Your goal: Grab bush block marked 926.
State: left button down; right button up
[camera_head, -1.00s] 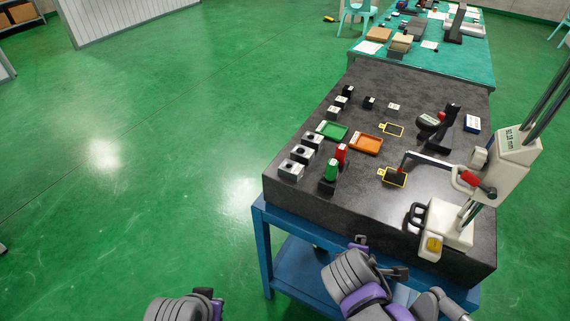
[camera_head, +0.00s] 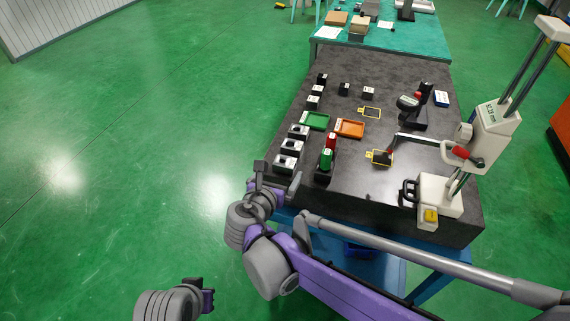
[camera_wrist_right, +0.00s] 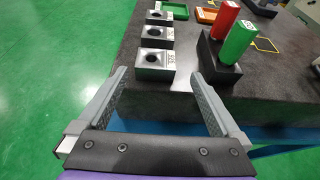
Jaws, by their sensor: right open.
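Three grey bush blocks with dark round bores stand in a row along the table's left edge. They are the near block (camera_head: 286,163), the middle block (camera_head: 292,146) and the far block (camera_head: 299,131). The right wrist view also shows the near block (camera_wrist_right: 153,66), middle block (camera_wrist_right: 155,37) and far block (camera_wrist_right: 158,18). White labels show, but I cannot read 926 on any. My right gripper (camera_head: 278,178) is open and empty at the table's near left corner, its fingers pointing towards the near block and apart from it. My left gripper (camera_head: 204,294) is low at bottom left, over the floor.
A dark stand with a green plug (camera_head: 326,160) and a red plug (camera_head: 331,141) stands right of the blocks. A green tray (camera_head: 316,121) and an orange tray (camera_head: 350,128) lie beyond. A height gauge (camera_head: 436,195) occupies the table's right side. Smaller blocks stand farther back.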

aim_at(285, 161)
jog(key=x, duration=0.6)
jog(key=shift+w+a+r, duration=0.25)
jog(key=shift+r, duration=0.1)
grip_shut()
